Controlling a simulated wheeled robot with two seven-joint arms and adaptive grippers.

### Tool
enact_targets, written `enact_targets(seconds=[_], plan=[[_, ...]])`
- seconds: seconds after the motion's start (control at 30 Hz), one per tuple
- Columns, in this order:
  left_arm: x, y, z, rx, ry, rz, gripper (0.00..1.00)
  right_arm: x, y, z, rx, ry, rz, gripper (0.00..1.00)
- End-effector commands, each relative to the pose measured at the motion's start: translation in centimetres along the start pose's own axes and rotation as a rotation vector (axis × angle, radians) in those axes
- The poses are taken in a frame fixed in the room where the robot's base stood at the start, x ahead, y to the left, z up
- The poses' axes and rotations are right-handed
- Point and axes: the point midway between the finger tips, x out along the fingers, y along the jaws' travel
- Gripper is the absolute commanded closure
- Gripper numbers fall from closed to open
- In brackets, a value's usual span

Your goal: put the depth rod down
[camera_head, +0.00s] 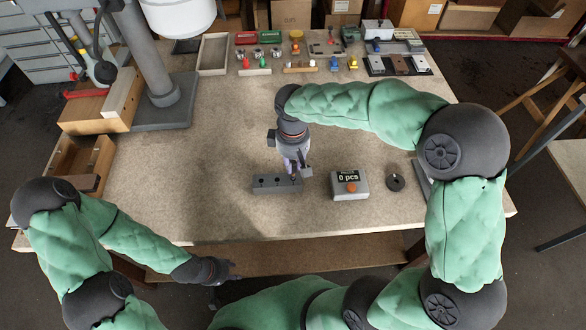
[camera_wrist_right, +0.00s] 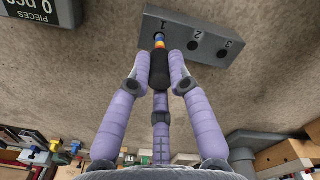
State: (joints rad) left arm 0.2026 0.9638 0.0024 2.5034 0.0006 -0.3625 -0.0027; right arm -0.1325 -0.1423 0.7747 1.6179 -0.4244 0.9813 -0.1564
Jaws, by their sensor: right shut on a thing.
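The depth rod (camera_wrist_right: 159,72) has a black grip and a narrow end banded in blue, yellow and red. My right gripper (camera_head: 295,170) is shut on the black grip, seen between the fingers in the right wrist view (camera_wrist_right: 160,65). The rod's banded end meets the grey gauge block (camera_head: 270,184) at the hole marked 1; how deep it sits I cannot tell. In the right wrist view the block (camera_wrist_right: 210,36) also shows holes 2 and 3, both empty. My left gripper (camera_head: 222,270) is low at the table's front edge, apart from the block; its fingers are too small to read.
A counter box (camera_head: 349,187) reading "0 pcs" and a dark ring (camera_head: 396,182) stand right of the block. A shallow tray (camera_head: 213,53) and several small parts line the back. A grey press stand (camera_head: 165,103) is at left. The table's left middle is clear.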

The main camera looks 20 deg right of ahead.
Motion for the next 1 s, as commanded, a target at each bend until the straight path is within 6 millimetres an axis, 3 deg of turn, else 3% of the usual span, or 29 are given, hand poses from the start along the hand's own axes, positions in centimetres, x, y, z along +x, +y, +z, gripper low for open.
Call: enact_targets(seconds=[0.2, 0.63, 0.67, 0.7, 0.73, 1.0], plan=[[0.8, -0.3, 0.0, 0.000, 0.000, 0.000, 0.60, 3.2, 0.2, -0.1, 0.000, -0.002, 0.000, 1.00], [1.0, -0.4, 0.0, 0.000, 0.000, 0.000, 0.60, 3.7, 0.1, -0.1, 0.000, -0.001, 0.000, 1.00], [0.9, -0.3, 0.0, 0.000, 0.000, 0.000, 0.60, 3.6, 0.1, -0.1, 0.000, -0.001, 0.000, 0.71], [0.9, -0.3, 0.0, 0.000, 0.000, 0.000, 0.60, 3.6, 0.1, -0.1, 0.000, 0.000, 0.000, 0.60], [0.9, -0.3, 0.0, 0.000, 0.000, 0.000, 0.60, 3.6, 0.1, -0.1, 0.000, -0.001, 0.000, 0.56], [0.9, -0.3, 0.0, 0.000, 0.000, 0.000, 0.60, 3.6, 0.1, -0.1, 0.000, 0.000, 0.000, 0.56]])
